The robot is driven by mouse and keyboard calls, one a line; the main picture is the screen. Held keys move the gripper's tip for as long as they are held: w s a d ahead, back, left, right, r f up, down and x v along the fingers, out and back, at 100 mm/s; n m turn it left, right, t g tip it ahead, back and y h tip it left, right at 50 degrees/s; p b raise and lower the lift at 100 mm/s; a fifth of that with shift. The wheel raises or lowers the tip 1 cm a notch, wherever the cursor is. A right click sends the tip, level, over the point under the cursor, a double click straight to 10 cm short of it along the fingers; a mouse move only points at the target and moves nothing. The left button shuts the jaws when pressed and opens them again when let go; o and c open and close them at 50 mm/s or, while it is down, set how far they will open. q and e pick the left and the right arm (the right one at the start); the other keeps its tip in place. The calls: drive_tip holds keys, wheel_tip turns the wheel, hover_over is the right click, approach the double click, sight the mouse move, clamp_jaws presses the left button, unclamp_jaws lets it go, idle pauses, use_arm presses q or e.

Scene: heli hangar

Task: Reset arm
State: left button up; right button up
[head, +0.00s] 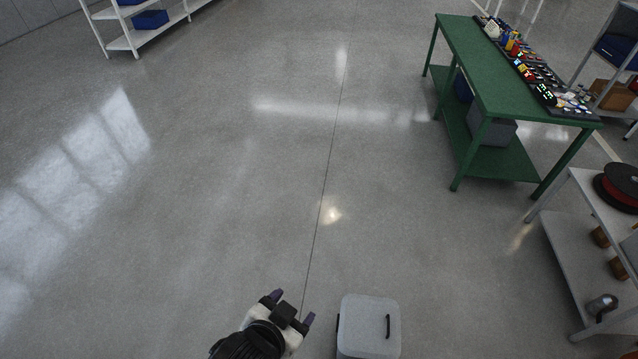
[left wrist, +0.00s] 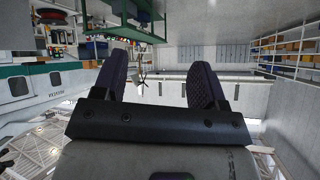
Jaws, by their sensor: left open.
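My left gripper (head: 292,306) shows at the bottom of the head view, left of centre. Its two dark fingers are apart with nothing between them, above the bare floor. In the left wrist view the fingers (left wrist: 160,85) stand apart and empty, with the hangar upside down behind them. My right gripper is in neither view.
A grey lidded box (head: 368,325) is close to the right of my left gripper. A green workbench (head: 490,75) with several small items stands at the upper right. A pale trolley (head: 570,240) is at the right edge. A white shelf (head: 120,43) is at the upper left. The middle floor is clear.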

use_arm(q)
drive_tip(key=s+a+f+n+g+y, duration=0.1)
drive_tip(key=s+a+f+n+y, duration=0.2)
drive_tip(key=a, duration=0.4)
drive_tip(key=s+a+f+n, duration=0.2)
drive_tip(key=s+a+f, duration=0.1)
drive_tip(key=a+f, duration=0.3)
drive_tip(key=s+a+f+g+y, duration=0.1)
drive_tip(key=s+a+f+g, duration=0.1)
drive_tip(key=s+f, duration=0.3)
drive_tip(key=s+a+f+g, duration=0.2)
drive_tip(key=s+f, duration=0.1)
drive_tip(key=s, duration=0.4)
wheel_tip(320, 180, up, 13)
drive_tip(key=p, duration=1.2)
drive_tip(key=shift+s+d+f+n, duration=0.15)
drive_tip(key=shift+s+d+n, duration=0.1)
drive_tip(key=shift+s+n, duration=0.1)
